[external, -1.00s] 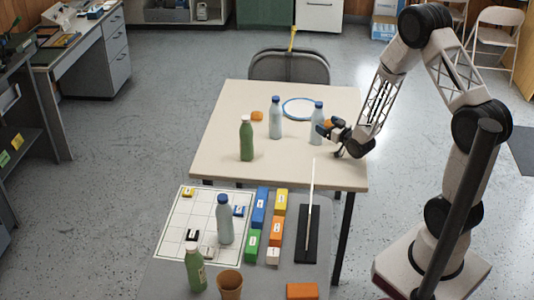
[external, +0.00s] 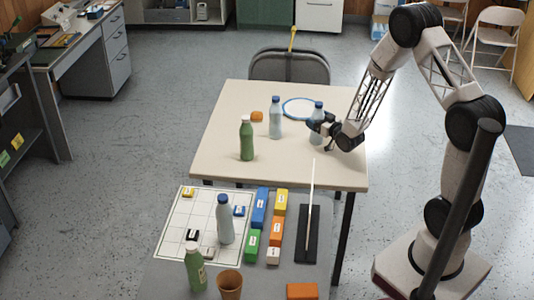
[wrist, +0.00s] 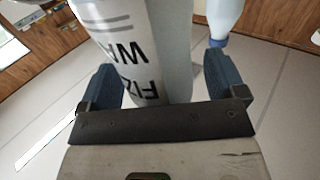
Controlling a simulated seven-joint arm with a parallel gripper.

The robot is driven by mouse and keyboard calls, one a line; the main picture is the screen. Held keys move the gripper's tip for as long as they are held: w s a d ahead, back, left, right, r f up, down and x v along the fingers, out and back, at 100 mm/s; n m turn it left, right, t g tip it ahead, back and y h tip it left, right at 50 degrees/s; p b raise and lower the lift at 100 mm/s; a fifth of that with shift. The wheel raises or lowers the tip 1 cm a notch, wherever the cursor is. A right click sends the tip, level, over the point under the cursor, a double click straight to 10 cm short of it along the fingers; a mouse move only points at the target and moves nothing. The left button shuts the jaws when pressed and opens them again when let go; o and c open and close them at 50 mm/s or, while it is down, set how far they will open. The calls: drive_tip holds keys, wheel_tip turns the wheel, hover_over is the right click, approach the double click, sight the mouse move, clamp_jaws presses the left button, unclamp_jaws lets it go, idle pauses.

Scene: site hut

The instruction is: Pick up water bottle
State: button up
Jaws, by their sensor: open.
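A pale bottle with a blue cap (external: 317,108) stands upright on the beige table (external: 220,170), at its right side. In the wrist view this bottle (wrist: 145,45) fills the space between the fingers, and its label reads in part "FIZ" and "WA". My gripper (external: 322,128) is open, low at the bottle; it also shows in the wrist view (wrist: 163,82) with a finger on each side of the bottle. I see a gap beside the right finger. A similar pale bottle (external: 275,120) stands to the left, and a bottle (wrist: 222,18) shows beyond the right finger.
A green bottle (external: 247,140) stands at the table's front left. A grey front table (external: 175,278) holds two more bottles, a brown cup (external: 230,285), coloured blocks and a grid sheet (external: 180,220).

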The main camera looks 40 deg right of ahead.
sight(322, 114)
drive_tip(key=c, duration=1.3)
drive_tip(key=shift+r, duration=0.25)
drive_tip(key=shift+r, duration=0.8)
drive_tip(key=shift+s+r, duration=0.15)
drive_tip(key=shift+r, duration=0.7)
drive_tip(key=s, duration=0.5)
drive_tip(key=s+a+r, duration=0.1)
drive_tip(key=s, duration=0.9)
drive_tip(key=shift+s+a+r, duration=0.15)
drive_tip(key=shift+s+a, duration=0.1)
drive_tip(key=shift+s, duration=0.05)
